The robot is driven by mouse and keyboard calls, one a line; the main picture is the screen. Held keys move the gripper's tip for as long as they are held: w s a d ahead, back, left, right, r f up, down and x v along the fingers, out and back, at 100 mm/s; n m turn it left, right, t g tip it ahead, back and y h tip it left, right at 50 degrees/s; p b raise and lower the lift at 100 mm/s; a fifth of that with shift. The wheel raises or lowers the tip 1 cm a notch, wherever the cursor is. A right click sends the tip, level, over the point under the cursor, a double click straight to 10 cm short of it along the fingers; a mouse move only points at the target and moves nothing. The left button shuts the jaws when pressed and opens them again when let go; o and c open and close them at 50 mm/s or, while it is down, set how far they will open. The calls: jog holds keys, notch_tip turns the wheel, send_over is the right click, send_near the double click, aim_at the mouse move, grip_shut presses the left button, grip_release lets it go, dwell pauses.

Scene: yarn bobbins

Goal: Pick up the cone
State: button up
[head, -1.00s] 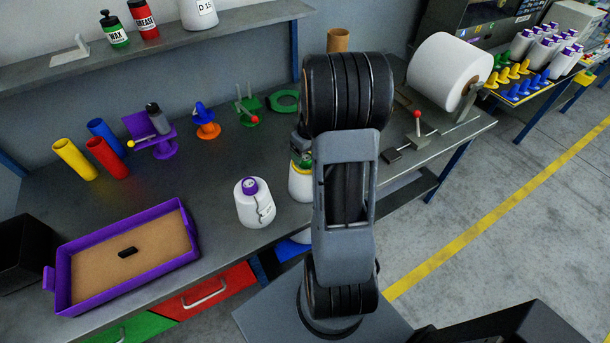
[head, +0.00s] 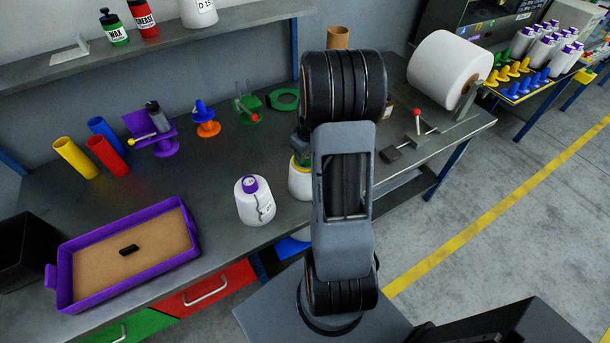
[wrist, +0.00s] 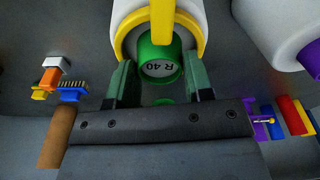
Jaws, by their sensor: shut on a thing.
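The cone is a white bobbin (head: 299,184) with a yellow band and a green tip, standing on the bench, partly hidden behind my arm in the head view. In the wrist view its white body (wrist: 188,7) is at the top, with the yellow band around the green tip (wrist: 158,52) marked "R 40". My gripper (wrist: 160,76) has its two green fingers on either side of the green tip and is shut on it. In the head view my arm hides most of the gripper.
A second white cone with a purple top (head: 255,201) stands close to the left. A purple tray (head: 190,243) lies farther left. Colored tubes (head: 107,155) and stands (head: 206,122) line the back. A large white roll (head: 450,69) is at the right.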

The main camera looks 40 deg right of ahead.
grip_shut()
jog(key=shift+w+r, duration=0.1)
jog(key=shift+r, duration=0.4)
notch_tip(320, 180, up, 9)
jog(key=b, duration=0.1)
jog(key=shift+b, duration=0.35)
